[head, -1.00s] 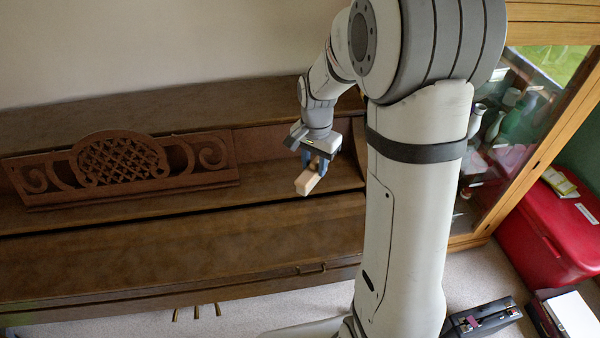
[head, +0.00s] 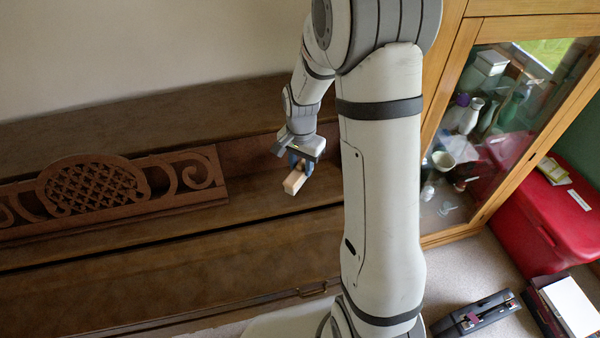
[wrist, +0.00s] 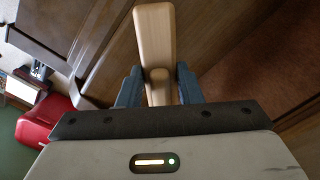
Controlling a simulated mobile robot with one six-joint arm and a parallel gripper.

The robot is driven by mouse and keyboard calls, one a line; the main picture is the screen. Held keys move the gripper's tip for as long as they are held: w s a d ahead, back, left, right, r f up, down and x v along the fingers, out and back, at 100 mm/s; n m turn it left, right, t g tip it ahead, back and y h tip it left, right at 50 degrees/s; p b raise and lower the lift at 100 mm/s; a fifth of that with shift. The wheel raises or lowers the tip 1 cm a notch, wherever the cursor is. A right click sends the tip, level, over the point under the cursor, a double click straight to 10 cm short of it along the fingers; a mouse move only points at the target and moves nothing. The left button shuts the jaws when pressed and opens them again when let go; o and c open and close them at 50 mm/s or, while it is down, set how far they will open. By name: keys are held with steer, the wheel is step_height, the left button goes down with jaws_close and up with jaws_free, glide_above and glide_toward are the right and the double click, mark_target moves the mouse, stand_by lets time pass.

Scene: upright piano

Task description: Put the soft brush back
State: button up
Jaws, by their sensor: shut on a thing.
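The soft brush shows as a pale wooden piece (head: 296,181) at the tip of my gripper (head: 301,164) in the head view. My gripper is shut on it and holds it in front of the piano's upper panel; I cannot tell the exact height. In the wrist view, the wooden piece (wrist: 154,38) stands between the blue-grey fingers of my gripper (wrist: 158,88), its long end pointing away. No bristles can be made out.
The brown piano (head: 150,265) with its carved music desk (head: 90,187) fills the left. A glass-fronted cabinet (head: 440,120) with vases stands at right. A red chest (head: 545,215), a black case (head: 478,312) and a box with papers (head: 570,305) are on the carpet.

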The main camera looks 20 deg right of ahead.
mark_target(301, 174)
steer(key=shift+s+f, duration=0.1)
steer(key=shift+f, duration=1.75)
steer(key=shift+f, duration=0.25)
steer(key=o, duration=0.9)
steer(key=shift+r, duration=0.1)
steer(key=shift+o, duration=0.2)
step_height(301, 174, up, 12)
steer(key=shift+r, duration=0.15)
steer(key=s+r+n+t, duration=0.1)
steer(key=s+r+n, duration=0.3)
steer(key=s, duration=0.5)
steer(key=s+r+n+t, duration=0.2)
steer(key=s+r+n, duration=0.3)
steer(key=s, duration=0.5)
steer(key=shift+s, duration=0.3)
